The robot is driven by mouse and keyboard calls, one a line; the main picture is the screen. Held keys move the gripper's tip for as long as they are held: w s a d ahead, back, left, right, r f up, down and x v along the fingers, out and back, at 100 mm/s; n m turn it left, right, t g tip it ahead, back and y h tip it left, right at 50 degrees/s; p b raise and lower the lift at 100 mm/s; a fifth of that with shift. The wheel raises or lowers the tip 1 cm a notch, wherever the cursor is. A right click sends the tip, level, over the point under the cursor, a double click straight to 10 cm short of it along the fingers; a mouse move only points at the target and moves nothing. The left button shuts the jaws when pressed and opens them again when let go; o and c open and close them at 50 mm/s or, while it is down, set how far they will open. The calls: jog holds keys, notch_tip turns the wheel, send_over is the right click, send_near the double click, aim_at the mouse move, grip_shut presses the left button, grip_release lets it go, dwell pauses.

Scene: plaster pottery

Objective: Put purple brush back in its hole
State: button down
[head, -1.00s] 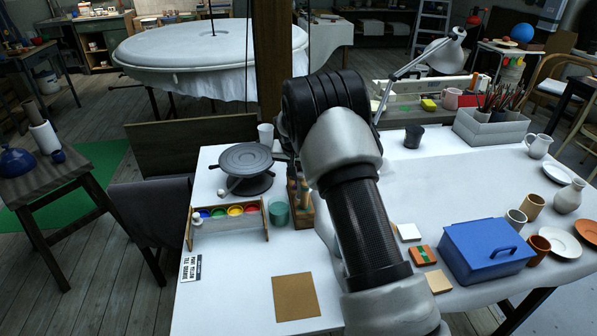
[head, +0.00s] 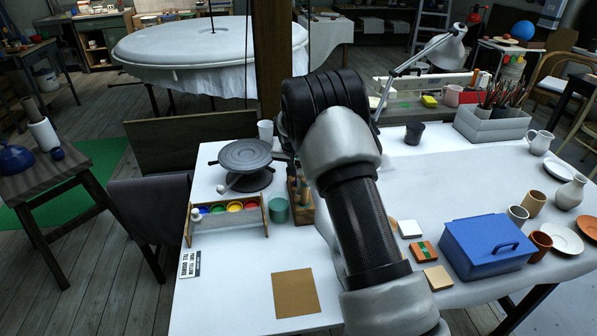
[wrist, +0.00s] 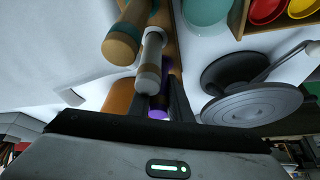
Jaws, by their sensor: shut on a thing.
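The purple brush (wrist: 158,107) shows as a small patch of purple between the dark fingers of my gripper (wrist: 160,103) in the wrist view. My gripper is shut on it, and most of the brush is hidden. A wooden brush block (head: 300,208) stands on the white table, partly behind my arm in the head view. In the wrist view, a white-grey handle (wrist: 151,55) and a thicker wood-and-teal handle (wrist: 126,35) stand close beside my fingers. My gripper is hidden behind my arm in the head view. I cannot see the hole or whether the brush tip is in it.
A teal cup (head: 278,210) stands just left of the block. A rack of paint pots (head: 228,219) and a dark turntable (head: 245,158) are farther left. A blue box (head: 487,248) and small tiles (head: 410,228) lie to the right.

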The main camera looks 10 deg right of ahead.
jog(key=c, duration=1.5)
grip_release()
jog(key=shift+c, duration=0.2)
jog(key=s+d+f+p+v, duration=0.1)
jog(key=s+d+v, duration=0.1)
jog(key=v, duration=1.1)
jog(key=s+d+v, duration=0.2)
jog(key=v, duration=1.2)
jog(key=s+r+n+y, duration=0.1)
jog(key=s+n, duration=0.1)
jog(key=s, duration=1.3)
jog(key=s+r+n+y, duration=0.1)
jog(key=s+r+n, duration=0.1)
jog(key=s, duration=1.4)
notch_tip(320, 180, up, 12)
jog(key=p, duration=1.2)
jog(key=shift+w, duration=0.3)
